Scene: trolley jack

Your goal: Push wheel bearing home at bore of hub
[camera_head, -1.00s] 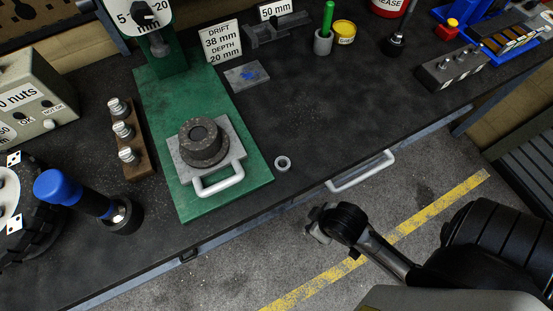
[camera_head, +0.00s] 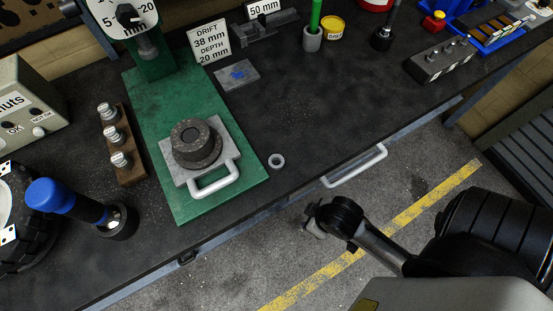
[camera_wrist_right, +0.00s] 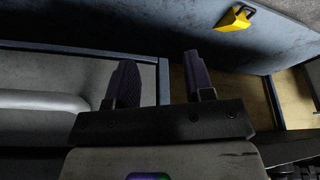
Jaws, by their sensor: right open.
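The hub (camera_head: 212,155) is a dark, rough cylinder with a round recess in its top, probably the bore (camera_head: 191,135). It stands upright on a grey plate with a white handle (camera_head: 215,184) on the green press base (camera_head: 190,209). A small pale ring (camera_head: 277,161), possibly the wheel bearing, lies flat on the bench right of the press base, apart from the hub. My right gripper (camera_head: 312,218) is off the bench's front edge, above the floor. In the right wrist view its two fingers (camera_wrist_right: 160,78) are apart with nothing between them. My left gripper is out of view.
The press column with a dial (camera_head: 124,15) rises behind the hub. A sign (camera_head: 209,41) reads drift 38 mm, depth 20 mm. A wooden block with metal pieces (camera_head: 123,155) and a blue-handled tool (camera_head: 70,202) stand left. A white bench handle (camera_head: 355,168) projects near my right gripper.

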